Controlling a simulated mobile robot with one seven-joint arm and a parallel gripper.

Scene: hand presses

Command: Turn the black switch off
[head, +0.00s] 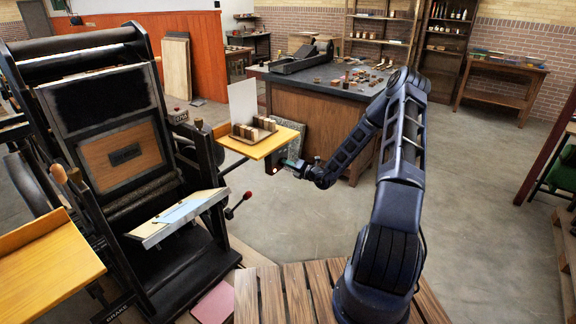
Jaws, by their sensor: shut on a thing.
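A black printing press (118,140) stands at the left. My arm reaches from the front right to the right edge of the yellow shelf (240,148) on the press. My gripper (279,168) is there, small in the head view, just below and beside that edge. It is shut on a small dark part (272,162), with a small bright spot just below it. I cannot tell for sure whether this part is the black switch, or which way the switch is set. The fingertips are too small and partly hidden to see clearly.
A lever with a red knob (247,195) sticks out from the press below the shelf. Small blocks on a tray (237,127) stand on the shelf. A dark-topped workbench (330,92) is behind my gripper. The floor (490,220) at the right is clear.

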